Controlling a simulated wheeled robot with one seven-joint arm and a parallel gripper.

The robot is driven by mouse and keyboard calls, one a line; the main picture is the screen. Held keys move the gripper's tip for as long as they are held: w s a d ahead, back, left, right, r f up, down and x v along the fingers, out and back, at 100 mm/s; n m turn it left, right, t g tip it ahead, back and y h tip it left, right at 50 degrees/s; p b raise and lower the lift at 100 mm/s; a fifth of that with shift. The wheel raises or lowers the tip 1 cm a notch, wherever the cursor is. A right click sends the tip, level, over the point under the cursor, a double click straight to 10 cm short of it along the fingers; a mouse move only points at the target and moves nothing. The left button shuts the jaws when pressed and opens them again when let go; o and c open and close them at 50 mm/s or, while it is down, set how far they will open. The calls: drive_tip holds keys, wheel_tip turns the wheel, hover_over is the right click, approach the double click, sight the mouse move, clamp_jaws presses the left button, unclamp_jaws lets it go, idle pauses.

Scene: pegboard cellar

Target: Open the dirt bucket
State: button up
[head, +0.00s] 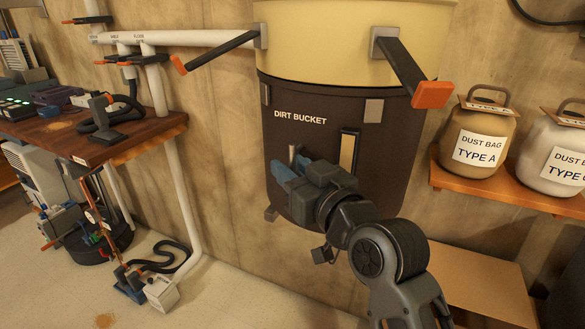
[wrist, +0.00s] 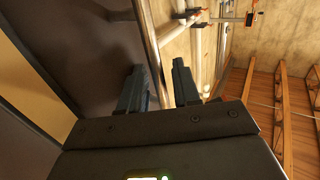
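The dirt bucket (head: 300,145) is a dark brown drum with a white label, against the wall under a cream cylinder (head: 350,40). Two dark lever arms with orange tips, the left lever (head: 222,49) and the right lever (head: 405,70), stick out from the cylinder's sides. My gripper (head: 287,168) is at the bucket's front, below the label. In the wrist view my gripper (wrist: 158,68) has its two fingers apart, with the bucket's dark side (wrist: 95,50) at left. A pale metallic strip runs behind the gap; I cannot tell whether the fingers touch anything.
A wooden workbench (head: 100,138) with tools stands at left, with hoses and machines beneath it. A wooden shelf (head: 505,190) at right holds dust bag jars, including Type A (head: 478,135). A cardboard-coloured box (head: 480,285) sits below the shelf. Floor at lower left is partly clear.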

clamp_jaws()
idle(0.4)
